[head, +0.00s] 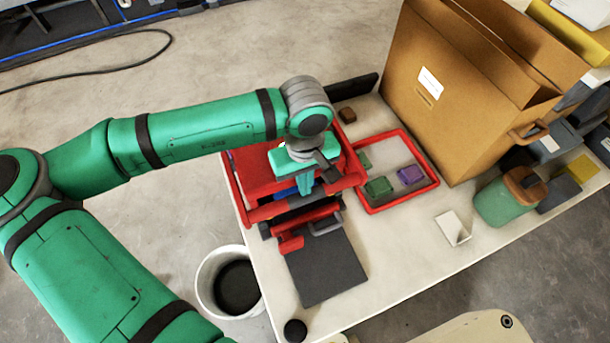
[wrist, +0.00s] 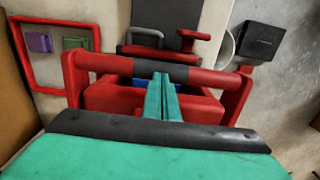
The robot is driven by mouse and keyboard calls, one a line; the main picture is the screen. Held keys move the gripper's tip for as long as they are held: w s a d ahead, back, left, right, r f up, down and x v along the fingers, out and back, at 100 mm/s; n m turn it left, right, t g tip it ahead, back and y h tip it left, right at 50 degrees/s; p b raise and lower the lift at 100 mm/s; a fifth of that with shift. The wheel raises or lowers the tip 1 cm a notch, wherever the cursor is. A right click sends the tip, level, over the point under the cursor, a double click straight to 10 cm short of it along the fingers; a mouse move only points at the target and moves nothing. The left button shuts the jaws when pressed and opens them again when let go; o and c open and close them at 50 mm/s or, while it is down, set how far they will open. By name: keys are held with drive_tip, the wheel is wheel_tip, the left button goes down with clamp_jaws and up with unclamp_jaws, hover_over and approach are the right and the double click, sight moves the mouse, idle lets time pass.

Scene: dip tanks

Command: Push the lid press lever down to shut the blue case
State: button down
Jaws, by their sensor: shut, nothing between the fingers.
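The red lid press (head: 250,172) stands on the table under my gripper. Its lever is a red crossbar with a dark middle grip, seen in the head view (head: 265,211) and the wrist view (wrist: 210,77). A piece of the blue case (head: 287,192) shows inside the press; it also shows in the wrist view (wrist: 140,82), mostly hidden by the lever and fingers. My gripper (head: 304,190) points down at the press, shut and empty. In the wrist view its teal fingertips (wrist: 161,77) overlap the lever's dark grip; I cannot tell whether they touch it.
A red tray (head: 428,152) with green and purple pieces lies right of the press. A dark mat (head: 328,268) lies in front. A cardboard box (head: 455,100), a green jar (head: 497,204) and a white holder (head: 453,228) stand to the right. A white bin (head: 208,280) stands beside the table.

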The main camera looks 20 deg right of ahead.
drive_tip(key=shift+w+f, duration=0.15)
drive_tip(key=shift+f, duration=0.7)
drive_tip(key=shift+w+f, duration=0.1)
drive_tip(key=shift+f, duration=0.7)
wheel_tip(320, 180, up, 13)
idle(0.8)
idle(0.5)
